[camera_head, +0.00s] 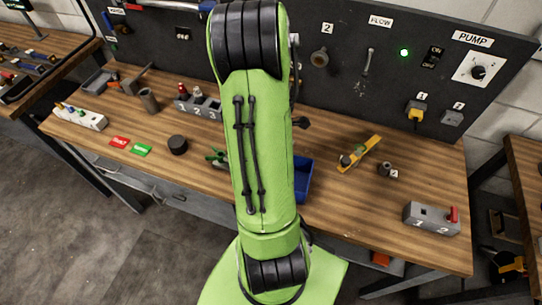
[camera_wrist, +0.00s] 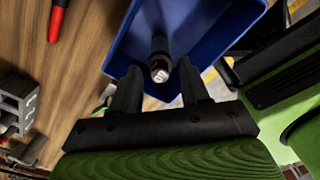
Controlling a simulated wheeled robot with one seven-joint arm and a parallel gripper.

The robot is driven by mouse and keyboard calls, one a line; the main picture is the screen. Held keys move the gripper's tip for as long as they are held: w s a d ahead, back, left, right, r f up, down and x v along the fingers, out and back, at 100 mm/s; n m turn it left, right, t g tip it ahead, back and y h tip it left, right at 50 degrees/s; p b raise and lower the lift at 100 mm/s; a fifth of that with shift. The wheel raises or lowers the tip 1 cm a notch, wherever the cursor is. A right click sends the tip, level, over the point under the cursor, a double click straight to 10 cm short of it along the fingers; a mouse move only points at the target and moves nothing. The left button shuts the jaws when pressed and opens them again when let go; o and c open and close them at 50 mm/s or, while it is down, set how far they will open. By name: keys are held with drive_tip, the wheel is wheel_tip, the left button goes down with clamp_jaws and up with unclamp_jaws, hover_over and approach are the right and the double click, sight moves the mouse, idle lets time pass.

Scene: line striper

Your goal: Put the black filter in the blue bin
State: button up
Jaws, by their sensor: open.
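The blue bin (camera_head: 303,182) is on the workbench, partly hidden behind my green arm in the head view. In the wrist view the bin (camera_wrist: 212,30) fills the upper middle. A black cylinder (camera_wrist: 158,48) with a pale marked end shows against the bin's inside, and looks like the black filter. My gripper (camera_wrist: 160,82) is open over the bin's edge, its two fingers apart on either side of the cylinder's near end. I cannot tell whether the cylinder touches the bin floor. My gripper is hidden by the arm in the head view.
A short black puck (camera_head: 177,145) stands on the bench left of my arm. A yellow tool (camera_head: 359,153) and a grey block (camera_head: 431,218) with a red lever are to the right. A black panel (camera_head: 345,60) stands behind. The bench's front right is mostly clear.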

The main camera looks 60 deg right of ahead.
drive_tip(key=shift+r, duration=0.1)
wheel_tip(320, 180, up, 12)
drive_tip(key=p, duration=0.2)
drive_tip(key=w+a+r+m+t, duration=0.1)
drive_tip(key=w+a+r+m, duration=0.1)
drive_tip(key=w+a+r, duration=0.25)
drive_tip(key=w+a+r+m+t, duration=0.2)
drive_tip(key=a+r+m, duration=0.2)
drive_tip(key=a, duration=0.7)
drive_tip(key=s+a+m+t+b, duration=0.1)
drive_tip(key=s+a+m, duration=0.1)
drive_tip(key=a, duration=0.3)
drive_tip(key=s+a+r+m+t+b, duration=0.1)
drive_tip(key=s+a+m, duration=0.1)
drive_tip(key=a, duration=0.3)
drive_tip(key=shift+s+a+m+t, duration=0.3)
drive_tip(key=shift+s+a+m, duration=0.1)
drive_tip(key=shift+m, duration=0.4)
drive_tip(key=shift+d, duration=0.1)
